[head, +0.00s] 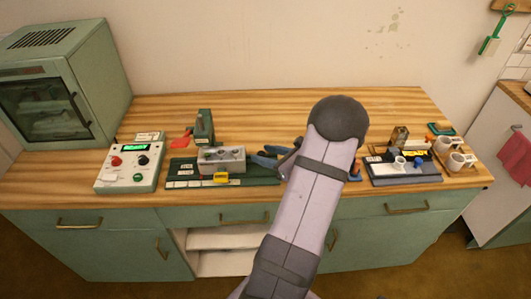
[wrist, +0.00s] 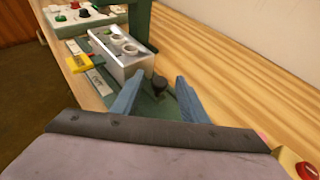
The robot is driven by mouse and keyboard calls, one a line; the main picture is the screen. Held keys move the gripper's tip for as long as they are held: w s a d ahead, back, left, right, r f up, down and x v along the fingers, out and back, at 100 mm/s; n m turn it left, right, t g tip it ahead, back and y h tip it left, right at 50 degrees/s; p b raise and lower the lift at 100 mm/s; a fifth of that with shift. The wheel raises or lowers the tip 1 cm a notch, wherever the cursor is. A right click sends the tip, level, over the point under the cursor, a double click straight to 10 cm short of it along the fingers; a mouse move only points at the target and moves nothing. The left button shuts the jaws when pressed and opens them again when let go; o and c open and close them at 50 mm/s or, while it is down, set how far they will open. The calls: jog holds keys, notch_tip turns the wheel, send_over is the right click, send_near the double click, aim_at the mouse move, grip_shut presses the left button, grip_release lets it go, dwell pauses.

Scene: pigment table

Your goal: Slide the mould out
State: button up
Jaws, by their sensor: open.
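The mould (wrist: 122,62) is a silver-grey block with two round openings on top. It sits in a dark green press, and in the head view the mould (head: 222,160) is left of my arm. A black knob (wrist: 159,86) stands at its near end in the wrist view. My gripper (wrist: 159,79) has blue fingers spread apart, one on each side of the knob, with gaps showing. In the head view my gripper (head: 259,158) is just right of the mould. A yellow piece (wrist: 84,63) is at the mould's left side in the wrist view.
A control box (head: 130,165) with a green display stands left of the press. A green cabinet oven (head: 60,80) is far left. On the right are another station (head: 405,172) and white cups (head: 450,150). The back of the wooden table (head: 270,105) is clear.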

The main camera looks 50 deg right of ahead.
grip_shut()
jog(key=s+d, duration=0.6)
jog(key=shift+b, duration=0.35)
grip_release()
jog(key=shift+s+d, duration=0.1)
jog(key=shift+b+v, duration=1)
jog(key=shift+v, duration=2.6)
